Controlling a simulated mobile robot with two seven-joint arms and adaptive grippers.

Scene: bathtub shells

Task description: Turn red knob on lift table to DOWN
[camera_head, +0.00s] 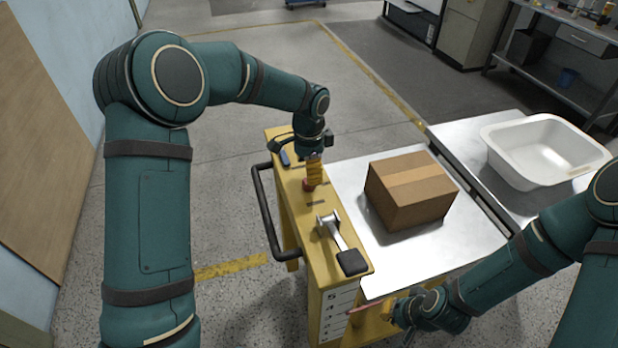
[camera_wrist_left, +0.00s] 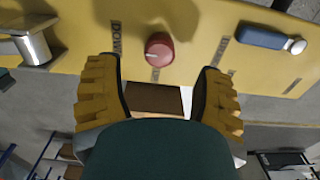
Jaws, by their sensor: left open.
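The red knob (camera_head: 308,186) is on top of the lift table's yellow console (camera_head: 345,232). In the left wrist view the round knob (camera_wrist_left: 159,49) has a small white mark toward its lower left. A dark label (camera_wrist_left: 116,40) that seems to read DOWN lies left of it, and another label (camera_wrist_left: 220,51), hard to read, lies right. My left gripper (camera_head: 313,176) points down at the knob. Its yellow fingers (camera_wrist_left: 158,88) are spread open, with the knob beyond the gap, not visibly gripped. My right gripper (camera_head: 405,314) is low beside the table's front; its fingers are unclear.
A metal lever with a black grip (camera_head: 350,260) stands on the console near the knob. A blue-handled object (camera_wrist_left: 268,38) lies on its other side. A cardboard box (camera_head: 412,190) sits on the metal tabletop, and a white tub (camera_head: 545,150) stands behind to the right.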

